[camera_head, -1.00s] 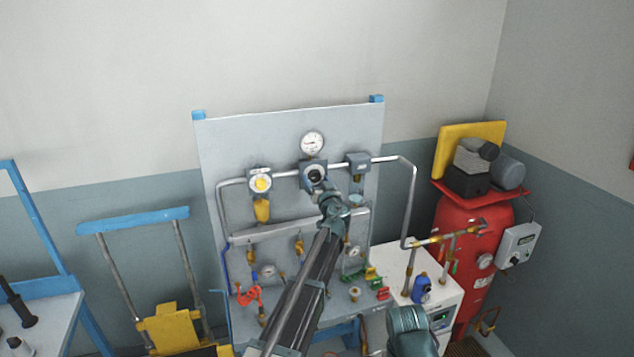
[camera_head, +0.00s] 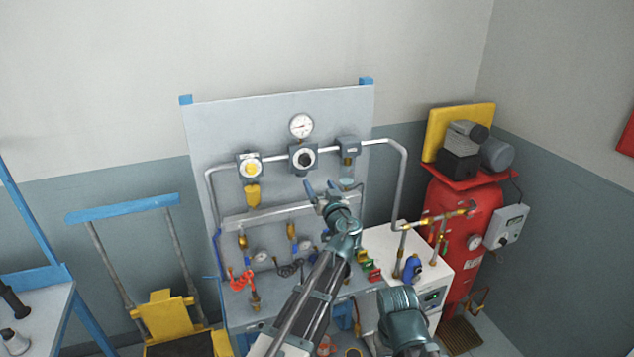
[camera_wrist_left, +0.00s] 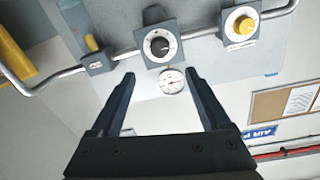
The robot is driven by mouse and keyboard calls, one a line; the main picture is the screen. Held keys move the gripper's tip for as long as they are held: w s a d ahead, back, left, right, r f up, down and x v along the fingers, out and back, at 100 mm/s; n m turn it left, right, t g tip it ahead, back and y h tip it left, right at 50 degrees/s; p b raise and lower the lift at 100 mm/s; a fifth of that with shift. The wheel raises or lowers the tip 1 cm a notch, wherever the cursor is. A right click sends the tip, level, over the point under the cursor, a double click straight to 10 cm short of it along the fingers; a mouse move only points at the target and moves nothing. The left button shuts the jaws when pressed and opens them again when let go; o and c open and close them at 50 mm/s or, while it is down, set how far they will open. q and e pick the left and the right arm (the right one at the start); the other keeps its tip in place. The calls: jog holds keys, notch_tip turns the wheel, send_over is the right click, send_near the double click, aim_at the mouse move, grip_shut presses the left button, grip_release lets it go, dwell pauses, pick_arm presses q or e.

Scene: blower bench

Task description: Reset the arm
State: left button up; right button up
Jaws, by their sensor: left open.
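My left arm reaches up from the bottom middle in the head view. Its gripper (camera_head: 322,188) is open and empty, in front of the grey panel (camera_head: 225,130), below the black-knob regulator (camera_head: 302,158). In the left wrist view the two fingers (camera_wrist_left: 165,100) stand apart with nothing between them. The black-knob regulator (camera_wrist_left: 158,45) and the round white gauge (camera_wrist_left: 172,81) show beyond the fingers. The yellow-knob regulator (camera_wrist_left: 240,25) is at upper right there, and also on the panel in the head view (camera_head: 249,167). My right gripper is not in view.
A red tank (camera_head: 470,220) with a compressor on top stands at the right, beside a white cabinet (camera_head: 440,270). A metal pipe (camera_head: 403,185) loops out from the panel. A yellow hand truck (camera_head: 170,318) and a blue-framed table (camera_head: 35,300) are at the left.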

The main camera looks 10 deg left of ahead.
pick_arm(q)
jog(key=shift+s, duration=0.1)
jog(key=s+d+f+m+g+h+b, duration=0.1)
jog(key=s+f+g+b, duration=0.3)
jog(key=s+f, duration=0.55)
jog(key=s+d+f+g+h+b, duration=0.1)
jog(key=s+f+g+b, duration=0.45)
jog(key=f, duration=0.75)
jog(key=s+d+f+m+g+h+b, duration=0.2)
jog(key=s+d+f, duration=0.3)
jog(key=s, duration=0.5)
jog(key=s+d+f+m+g+h+b, duration=0.2)
jog(key=s+d+f+m+g+h, duration=0.2)
jog(key=s, duration=0.7)
notch_tip(320, 180, down, 4)
jog(key=shift+d+f+m, duration=0.1)
jog(key=shift+d+m, duration=0.3)
jog(key=shift+d, duration=0.8)
jog(key=shift+c, duration=0.3)
